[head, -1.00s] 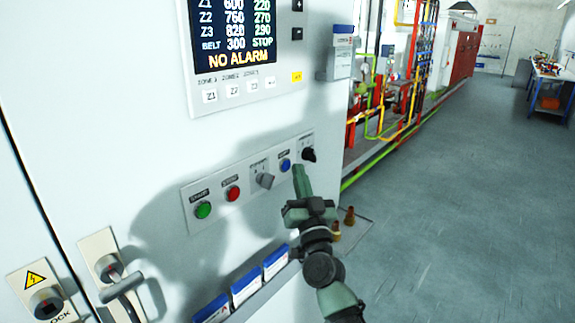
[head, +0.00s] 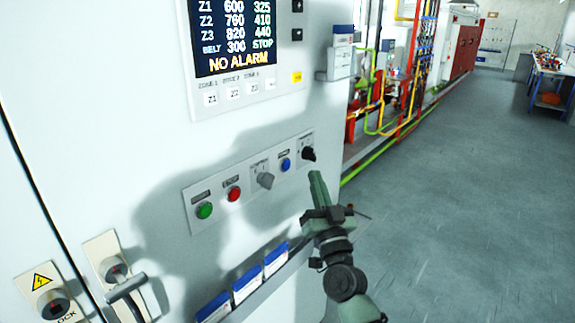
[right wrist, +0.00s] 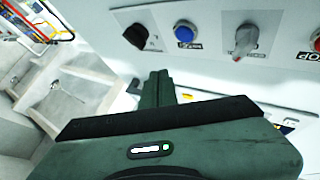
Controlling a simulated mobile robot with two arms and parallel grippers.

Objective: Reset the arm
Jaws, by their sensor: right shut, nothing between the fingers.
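My right gripper (head: 317,178) is shut and empty. In the head view its tip is just below and right of the black knob (head: 308,154) at the right end of the control strip. In the right wrist view the closed fingers (right wrist: 159,76) point toward the panel, below the black knob (right wrist: 135,36) and the blue button (right wrist: 184,32). The strip also carries a grey selector knob (head: 265,180), a red button (head: 234,194) and a green button (head: 204,210). My left gripper is out of view.
A display (head: 235,35) on the white cabinet reads NO ALARM. A ledge below the strip holds blue-and-white boxes (head: 247,285). Door handles (head: 126,286) stick out at lower left. Open grey floor (head: 460,200) lies to the right.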

